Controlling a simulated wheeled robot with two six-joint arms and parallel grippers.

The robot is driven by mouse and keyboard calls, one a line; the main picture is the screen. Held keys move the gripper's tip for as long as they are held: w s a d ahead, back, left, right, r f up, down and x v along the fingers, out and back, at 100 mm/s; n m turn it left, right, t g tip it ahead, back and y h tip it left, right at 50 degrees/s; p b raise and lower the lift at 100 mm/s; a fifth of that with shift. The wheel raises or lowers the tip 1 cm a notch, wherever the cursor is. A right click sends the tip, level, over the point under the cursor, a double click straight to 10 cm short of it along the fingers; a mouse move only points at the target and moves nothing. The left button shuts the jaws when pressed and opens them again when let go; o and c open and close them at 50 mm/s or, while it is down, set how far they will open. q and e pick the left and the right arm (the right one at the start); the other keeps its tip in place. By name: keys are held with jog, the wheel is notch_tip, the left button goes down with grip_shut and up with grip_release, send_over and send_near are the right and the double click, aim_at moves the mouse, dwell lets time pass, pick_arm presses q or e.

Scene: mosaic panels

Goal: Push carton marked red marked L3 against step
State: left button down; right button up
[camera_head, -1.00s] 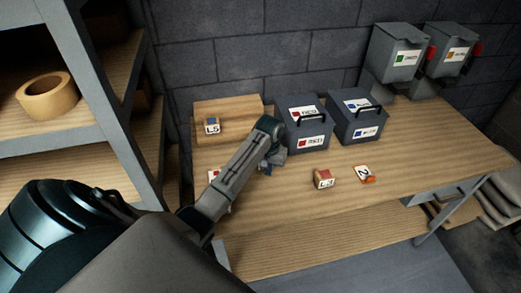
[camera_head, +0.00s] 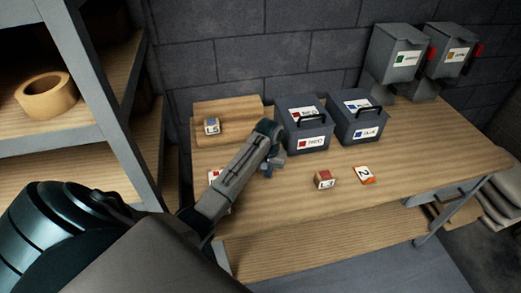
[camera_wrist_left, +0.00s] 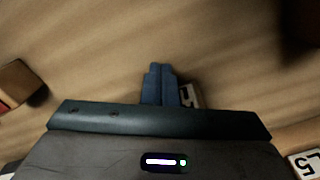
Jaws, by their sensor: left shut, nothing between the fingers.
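The carton with a red top and an L3 label (camera_head: 325,179) stands on the bench in the head view, right of my left gripper and apart from it. The step (camera_head: 240,108) is a raised wooden block at the bench's back left. My left gripper (camera_head: 269,168) is shut and empty, low over the bench between the step and the L3 carton. Its blue fingers show in the left wrist view (camera_wrist_left: 158,82). A small piece with a black-and-white label (camera_wrist_left: 188,95) shows beside them, partly hidden. A brown carton with a red patch (camera_wrist_left: 15,82) is at the left edge; its label is unreadable.
A blue-marked L5 carton (camera_head: 211,127) sits at the step. Two grey handled boxes (camera_head: 308,140) (camera_head: 362,130) stand at the back. An orange-edged tag marked 2 (camera_head: 364,174) lies right of L3. The bench's right is clear.

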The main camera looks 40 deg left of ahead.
pick_arm(q)
jog(key=shift+w+a, duration=1.1)
jog(key=shift+a, duration=0.2)
jog(key=shift+w+a, duration=0.1)
jog(key=shift+a, duration=0.05)
jog(key=shift+w+a+b, duration=0.3)
jog(key=shift+w+a, duration=0.45)
jog(key=shift+a, duration=0.05)
jog(key=shift+s+d+r+p, duration=0.1)
jog(key=shift+s+d+p, duration=0.4)
jog(key=shift+p, duration=0.35)
jog(key=shift+s+d+p, duration=0.5)
jog(key=shift+d+p, duration=0.2)
notch_tip(320, 180, up, 9)
dwell(0.4)
dwell(0.4)
